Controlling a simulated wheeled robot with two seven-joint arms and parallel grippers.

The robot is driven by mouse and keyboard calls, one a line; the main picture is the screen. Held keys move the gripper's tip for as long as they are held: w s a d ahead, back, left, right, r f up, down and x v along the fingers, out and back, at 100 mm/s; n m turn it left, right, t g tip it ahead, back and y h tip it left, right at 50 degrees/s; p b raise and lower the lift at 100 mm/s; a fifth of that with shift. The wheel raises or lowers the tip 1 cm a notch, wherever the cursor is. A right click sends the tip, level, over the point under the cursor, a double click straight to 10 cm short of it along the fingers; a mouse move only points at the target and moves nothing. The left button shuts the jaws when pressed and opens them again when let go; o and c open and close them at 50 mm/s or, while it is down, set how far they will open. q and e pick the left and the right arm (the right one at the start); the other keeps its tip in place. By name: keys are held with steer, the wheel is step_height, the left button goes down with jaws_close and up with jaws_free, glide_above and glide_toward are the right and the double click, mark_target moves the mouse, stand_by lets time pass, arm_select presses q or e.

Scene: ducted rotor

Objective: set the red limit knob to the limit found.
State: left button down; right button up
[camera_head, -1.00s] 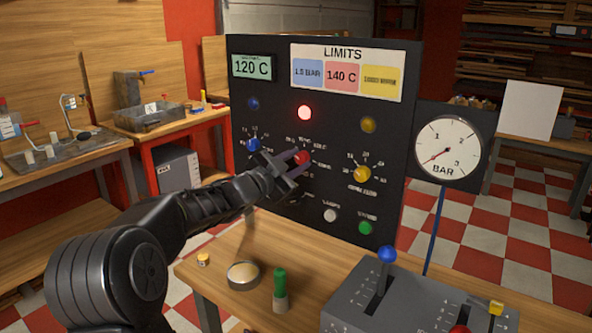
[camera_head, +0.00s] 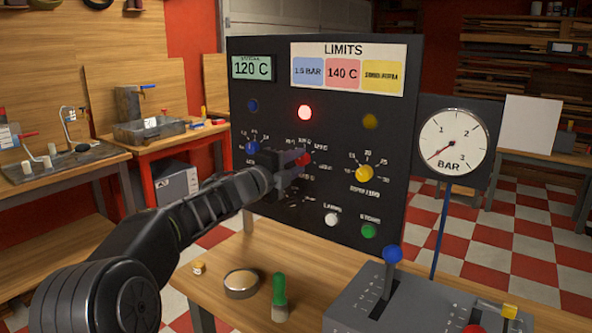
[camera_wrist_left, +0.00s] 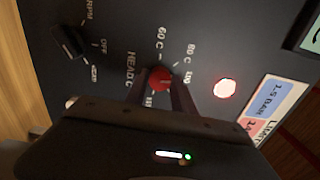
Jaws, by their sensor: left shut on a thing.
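The red limit knob (camera_head: 305,160) sits in the middle of the black panel (camera_head: 415,70), below a lit red lamp (camera_head: 305,113). My left gripper (camera_head: 297,161) is shut on it and partly hides it and its scale. In the left wrist view the red knob (camera_wrist_left: 160,79) is between the two fingers, with a pale pointer mark. I cannot tell exactly which value it points to. The limits card (camera_head: 343,52) shows 1.5 BAR on blue and 140 C on red; its yellow part is unclear. The display (camera_head: 252,67) reads 120 C. My right gripper is not in view.
A blue knob (camera_head: 252,147) and a yellow knob (camera_head: 363,173) flank the red one. White (camera_head: 331,219) and green (camera_head: 369,230) buttons are below. A lever box (camera_head: 350,308), green-handled brush (camera_head: 279,293) and round tin (camera_head: 241,283) stand on the bench. The gauge (camera_head: 453,140) reads low.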

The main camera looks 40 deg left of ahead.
arm_select(q)
steer(key=m+b, duration=0.3)
steer(key=m, duration=0.3)
steer(key=shift+f, duration=0.2)
steer(key=m+b, duration=0.2)
steer(key=m, duration=0.3)
steer(key=shift+m, duration=0.3)
steer(key=shift+r, duration=0.1)
steer(key=c, duration=1.1)
jaws_free()
steer(key=shift+o, duration=0.2)
steer(key=shift+s, duration=0.1)
steer(key=s, duration=0.7)
steer(key=shift+s+b, duration=0.3)
steer(key=shift+b, duration=0.1)
steer(key=shift+d, duration=0.1)
